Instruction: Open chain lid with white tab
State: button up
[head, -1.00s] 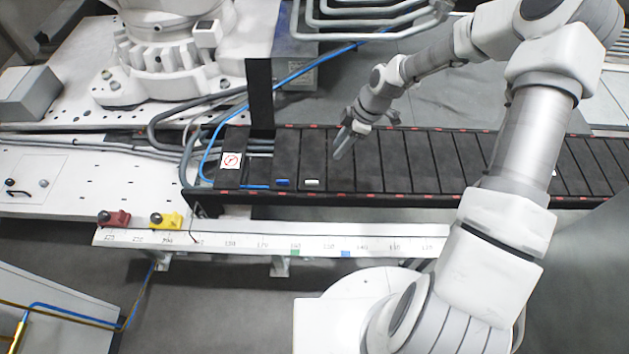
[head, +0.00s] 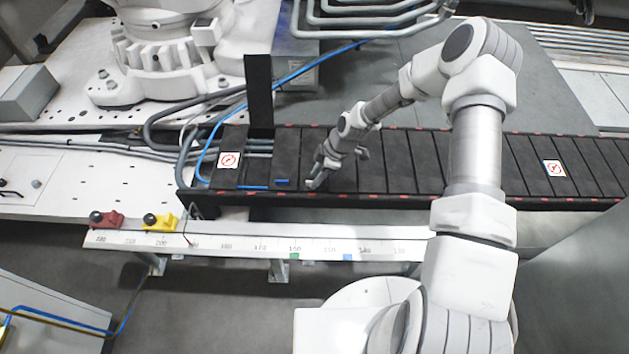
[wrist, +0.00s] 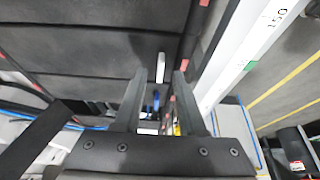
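The white tab (wrist: 160,66) shows in the wrist view on a black chain lid (wrist: 110,52), near the chain's edge. My gripper (wrist: 159,74) is open, and the tab shows in the gap between its two fingers. I cannot tell whether the fingers are level with the tab or above it. In the head view my gripper (head: 314,180) is low over the chain, and it hides the white tab there. A blue tab (head: 282,182) is on the lid to the left; it also shows in the wrist view (wrist: 156,100).
The dark cable chain (head: 430,165) runs across the scene, with a blue cable at its open left end. A dark post (head: 259,95) stands behind the chain. A white ruler rail (head: 230,240) runs in front, with red (head: 105,219) and yellow (head: 160,221) clamps.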

jog(key=shift+a+f, duration=0.3)
jog(key=shift+f, duration=0.35)
grip_shut()
dwell(1.0)
